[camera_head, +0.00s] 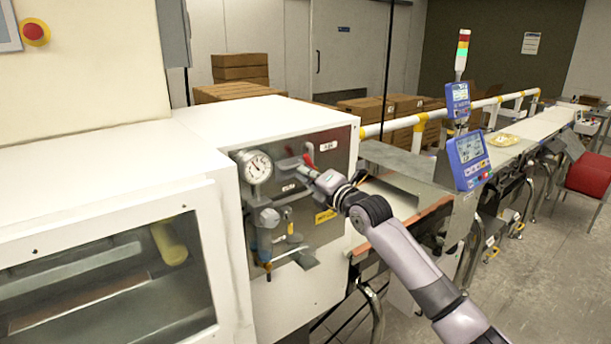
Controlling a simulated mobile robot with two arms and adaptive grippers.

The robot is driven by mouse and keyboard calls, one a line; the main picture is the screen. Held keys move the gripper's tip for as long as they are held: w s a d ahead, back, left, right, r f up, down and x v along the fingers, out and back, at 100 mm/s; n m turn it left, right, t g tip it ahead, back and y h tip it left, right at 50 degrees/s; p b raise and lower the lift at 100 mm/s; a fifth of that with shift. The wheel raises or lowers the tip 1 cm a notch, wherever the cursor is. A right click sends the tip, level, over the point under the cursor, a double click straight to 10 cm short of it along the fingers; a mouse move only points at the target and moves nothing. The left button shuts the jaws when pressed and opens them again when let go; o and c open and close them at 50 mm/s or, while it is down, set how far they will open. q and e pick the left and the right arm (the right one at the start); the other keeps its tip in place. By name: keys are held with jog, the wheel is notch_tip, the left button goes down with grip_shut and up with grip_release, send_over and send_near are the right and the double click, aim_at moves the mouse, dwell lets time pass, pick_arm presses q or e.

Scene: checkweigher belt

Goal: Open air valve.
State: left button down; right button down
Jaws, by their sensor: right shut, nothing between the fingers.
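A grey air panel (341,148) is set in the side of the white machine. A round pressure gauge (255,167) is at the panel's left, above a grey filter-regulator unit (265,236). The gripper and wrist hide part of the panel. My left gripper is not in view.
The white machine (110,160) with a window (110,290) fills the left. A conveyor (535,125) with blue display units (467,158) runs off to the right. Brown boxes (240,73) stand behind. A red crate (588,174) is at far right. Floor at lower right is clear.

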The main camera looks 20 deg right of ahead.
aim_at(309, 160)
jog(key=shift+w+d+r+m, duration=0.1)
jog(key=shift+d+r+m, duration=0.2)
jog(key=shift+m, duration=0.3)
jog(key=shift+w+d+r+m+p, duration=0.15)
jog(key=shift+d+r+m, duration=0.15)
jog(key=shift+m, duration=0.35)
jog(key=shift+w+d+r+m+p, duration=0.15)
jog(key=shift+d+r+m, duration=0.15)
jog(key=shift+m, duration=0.35)
jog(key=shift+d+r+m, duration=0.25)
jog(key=shift+d+m, duration=0.05)
jog(key=shift+m, duration=0.4)
